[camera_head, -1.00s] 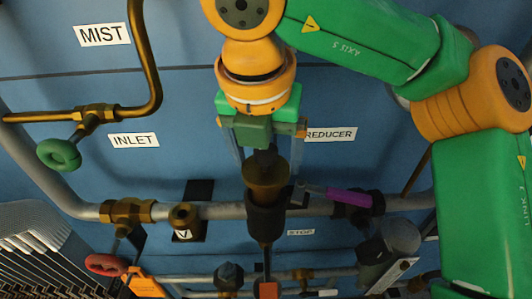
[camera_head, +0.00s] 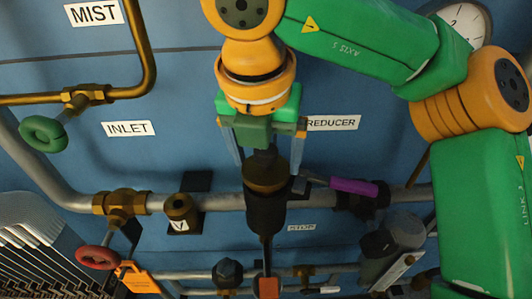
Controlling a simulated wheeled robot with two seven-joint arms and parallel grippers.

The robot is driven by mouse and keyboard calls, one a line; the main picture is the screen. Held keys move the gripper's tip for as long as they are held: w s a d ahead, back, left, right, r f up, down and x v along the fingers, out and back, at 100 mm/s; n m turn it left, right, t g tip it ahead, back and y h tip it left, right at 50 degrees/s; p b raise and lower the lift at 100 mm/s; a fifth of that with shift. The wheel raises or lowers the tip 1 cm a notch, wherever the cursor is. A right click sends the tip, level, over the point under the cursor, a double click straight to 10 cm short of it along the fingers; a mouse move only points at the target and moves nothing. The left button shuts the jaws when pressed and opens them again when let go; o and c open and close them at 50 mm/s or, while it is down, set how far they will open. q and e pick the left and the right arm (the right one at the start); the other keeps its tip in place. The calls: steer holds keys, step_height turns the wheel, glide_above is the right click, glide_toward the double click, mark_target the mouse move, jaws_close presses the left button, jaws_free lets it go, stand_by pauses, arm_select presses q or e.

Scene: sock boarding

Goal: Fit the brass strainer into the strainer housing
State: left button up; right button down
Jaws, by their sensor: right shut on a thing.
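My right gripper (camera_head: 266,160) hangs at the centre, pointing down, with a finger on each side of a dark stem. It is shut on the brass strainer (camera_head: 265,178), whose brass, cup-like top shows just below the fingers. Directly under it is a dark cylinder (camera_head: 265,215) in front of the grey pipe, which looks like the strainer housing. The brass top overlaps the cylinder's upper end in the picture; I cannot tell whether it is inside or only in front. My left gripper is not in view.
A purple-handled valve (camera_head: 353,187) is close right of the cylinder. A brass fitting (camera_head: 180,210) marked V is to its left. A green handwheel (camera_head: 43,134) and a red handwheel (camera_head: 98,258) are at the left. The blue panel (camera_head: 190,110) stands behind.

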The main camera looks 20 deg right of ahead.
steer(key=shift+f, duration=0.3)
steer(key=shift+r, duration=0.1)
steer(key=shift+r+p, duration=3)
steer(key=shift+r, duration=0.65)
steer(key=shift+f+b, duration=3.7)
steer(key=shift+f, duration=0.05)
jaws_free()
steer(key=shift+r, duration=0.15)
